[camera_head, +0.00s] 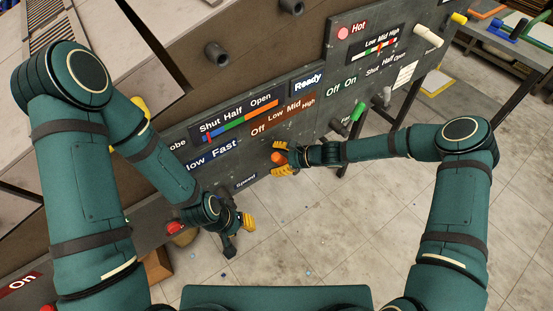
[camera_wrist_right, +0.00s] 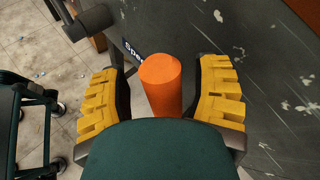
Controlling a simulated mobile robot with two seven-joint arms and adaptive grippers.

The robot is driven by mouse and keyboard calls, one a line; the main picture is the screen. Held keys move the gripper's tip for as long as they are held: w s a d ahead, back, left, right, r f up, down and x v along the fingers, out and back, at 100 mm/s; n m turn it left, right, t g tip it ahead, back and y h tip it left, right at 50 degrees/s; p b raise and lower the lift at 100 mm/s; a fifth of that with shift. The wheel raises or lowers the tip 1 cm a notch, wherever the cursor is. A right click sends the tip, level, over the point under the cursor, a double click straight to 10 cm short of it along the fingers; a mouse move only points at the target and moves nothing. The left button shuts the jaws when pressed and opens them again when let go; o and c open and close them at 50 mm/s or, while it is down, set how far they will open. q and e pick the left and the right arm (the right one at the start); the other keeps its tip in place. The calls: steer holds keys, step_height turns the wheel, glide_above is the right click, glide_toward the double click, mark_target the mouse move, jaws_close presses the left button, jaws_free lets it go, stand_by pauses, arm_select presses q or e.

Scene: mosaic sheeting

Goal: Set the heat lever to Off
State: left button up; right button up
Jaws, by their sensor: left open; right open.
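An orange lever handle (camera_head: 278,158) stands out from the dark panel, below the brown Off, Low, Mid, High label strip (camera_head: 284,117). Which mark it points to is hard to tell. My right gripper (camera_head: 282,158) is open around the handle, with one yellow finger on each side. The right wrist view shows the orange handle (camera_wrist_right: 162,80) between the fingers, with a visible gap on either side; its near part is hidden by my gripper body. My left gripper (camera_head: 238,235) is open and empty, below the panel's lower edge and left of the handle.
A Shut, Half, Open scale (camera_head: 236,119) and a Ready sign (camera_head: 308,82) sit higher on the panel. A green handle (camera_head: 357,111) and a grey one (camera_head: 386,97) stand to the right. A red knob (camera_head: 176,227) is at lower left. The floor in front is clear.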

steer(key=v, duration=1.2)
steer(key=shift+s+f, duration=0.1)
steer(key=shift+s, duration=0.05)
steer(key=s+f+n+h, duration=0.3)
steer(key=s+n+h, duration=0.1)
steer(key=s+n, duration=0.3)
steer(key=s+f+n+g+h, duration=0.1)
steer(key=s+f+n+h, duration=0.2)
steer(key=s+n, duration=0.4)
steer(key=shift+s+f+n+g+h, duration=0.35)
steer(key=shift+s+h, duration=0.25)
steer(key=shift+s, duration=1.95)
